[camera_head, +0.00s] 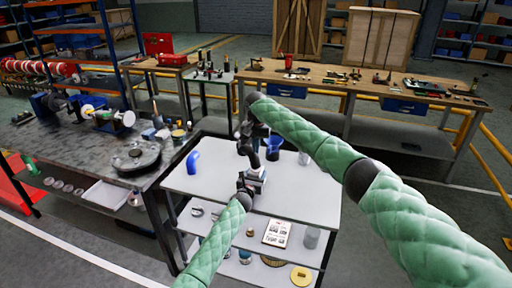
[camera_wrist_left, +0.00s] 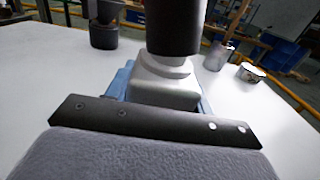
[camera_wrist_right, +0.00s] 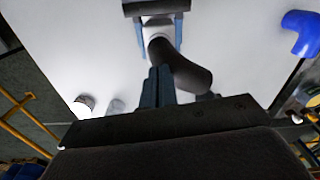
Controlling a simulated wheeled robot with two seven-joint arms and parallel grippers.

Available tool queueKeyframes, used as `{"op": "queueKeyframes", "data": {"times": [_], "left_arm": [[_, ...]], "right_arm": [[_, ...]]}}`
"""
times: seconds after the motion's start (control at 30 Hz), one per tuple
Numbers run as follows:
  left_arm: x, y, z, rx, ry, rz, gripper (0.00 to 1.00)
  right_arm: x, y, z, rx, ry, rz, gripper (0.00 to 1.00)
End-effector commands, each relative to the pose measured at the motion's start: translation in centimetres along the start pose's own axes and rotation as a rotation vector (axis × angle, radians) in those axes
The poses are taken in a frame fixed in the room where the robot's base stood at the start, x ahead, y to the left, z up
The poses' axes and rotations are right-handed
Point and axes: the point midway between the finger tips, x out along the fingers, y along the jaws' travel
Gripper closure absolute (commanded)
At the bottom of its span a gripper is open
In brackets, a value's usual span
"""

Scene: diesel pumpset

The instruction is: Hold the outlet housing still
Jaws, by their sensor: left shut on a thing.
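The outlet housing (camera_wrist_left: 165,85) is a pale grey metal block with a rounded neck, upright over the white cart top. It also shows at the top of the right wrist view (camera_wrist_right: 157,27). My left gripper (camera_head: 252,182) is shut on it, with a blue finger on each side. A black bent hose (camera_wrist_right: 182,68) rises from the housing's neck; its join is partly hidden. My right gripper (camera_wrist_right: 158,70) has its blue fingers together, close beside the hose. I cannot tell whether they touch it. In the head view the right gripper (camera_head: 250,135) is above and behind the left.
On the cart top (camera_head: 300,190) stand a blue elbow pipe (camera_head: 192,162), a dark blue cup (camera_head: 273,148) and a grey cylinder (camera_head: 305,158). The cart's right front is clear. A dark workbench (camera_head: 85,145) adjoins on the left; a wooden bench (camera_head: 345,82) stands behind.

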Motion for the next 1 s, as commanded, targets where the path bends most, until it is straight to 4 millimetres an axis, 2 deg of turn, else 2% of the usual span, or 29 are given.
{"op": "queueKeyframes", "data": {"times": [0.03, 0.07, 0.33, 0.57, 0.77, 1.0], "left_arm": [[0.1, -0.1, 0.3, 0.001, -0.005, -0.001, 0.89], [0.1, -0.1, 0.3, 0.001, -0.005, -0.001, 0.89], [0.1, 0.0, 0.3, 0.0, -0.005, -0.001, 0.89], [0.1, 0.0, 0.3, 0.0, -0.004, -0.001, 0.89], [0.1, 0.0, 0.3, 0.0, -0.004, -0.001, 0.89], [0.1, 0.0, 0.2, 0.0, -0.003, -0.001, 0.89]], "right_arm": [[0.7, 0.2, 0.2, 0.002, -0.008, 0.006, 1.0], [0.5, 0.2, 0.2, 0.002, -0.008, 0.005, 1.0], [-1.8, 0.1, 0.1, 0.001, -0.004, 0.003, 1.0], [-3.0, 0.1, 0.1, 0.001, -0.004, 0.002, 1.0], [-5.7, 0.1, 0.0, 0.001, -0.003, 0.001, 1.0], [-10.3, 0.0, -0.1, 0.001, -0.004, 0.001, 1.0]]}}
